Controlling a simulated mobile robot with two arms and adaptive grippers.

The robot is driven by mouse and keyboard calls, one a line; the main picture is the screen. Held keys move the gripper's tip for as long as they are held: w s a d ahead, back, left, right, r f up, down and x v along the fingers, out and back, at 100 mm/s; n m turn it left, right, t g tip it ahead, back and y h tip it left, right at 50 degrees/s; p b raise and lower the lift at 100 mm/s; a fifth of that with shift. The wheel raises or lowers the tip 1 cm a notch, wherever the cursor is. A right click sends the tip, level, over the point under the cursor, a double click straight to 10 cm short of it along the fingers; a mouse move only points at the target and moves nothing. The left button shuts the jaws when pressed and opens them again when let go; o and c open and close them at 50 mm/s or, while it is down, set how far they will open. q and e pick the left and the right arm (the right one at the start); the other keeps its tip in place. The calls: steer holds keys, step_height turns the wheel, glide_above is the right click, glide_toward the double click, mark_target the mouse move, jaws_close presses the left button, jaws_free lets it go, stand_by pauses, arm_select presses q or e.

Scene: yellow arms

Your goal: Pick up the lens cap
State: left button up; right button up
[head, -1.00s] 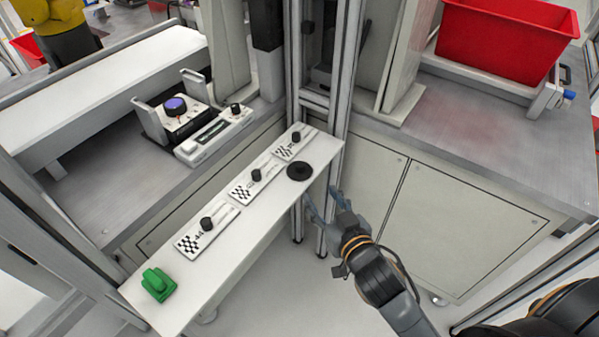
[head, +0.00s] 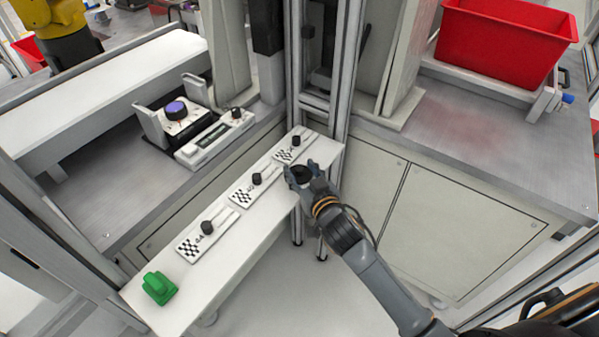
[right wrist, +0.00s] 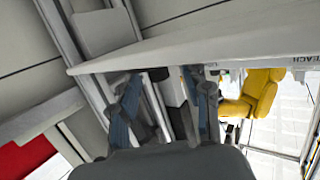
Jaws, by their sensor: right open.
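The lens cap (head: 301,172) is a black round disc near the right end of the narrow white shelf (head: 236,262) in the head view. My right gripper (head: 302,171) is at the cap, with its fingers spread on either side of it. It is open, and I cannot tell whether the fingers touch the cap. The gripper partly hides the cap. My left gripper is not in view.
Several white plates with checkered patches and black knobs, one of them a plate (head: 207,236), line the shelf. A green object (head: 159,288) lies at its near left end. An upright metal post (head: 326,90) stands behind the shelf. A red bin (head: 505,40) is at the back right.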

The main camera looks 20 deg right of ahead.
steer(key=shift+w+a+f, duration=0.1)
steer(key=shift+w+f, duration=0.05)
steer(key=shift+w, duration=0.55)
jaws_close()
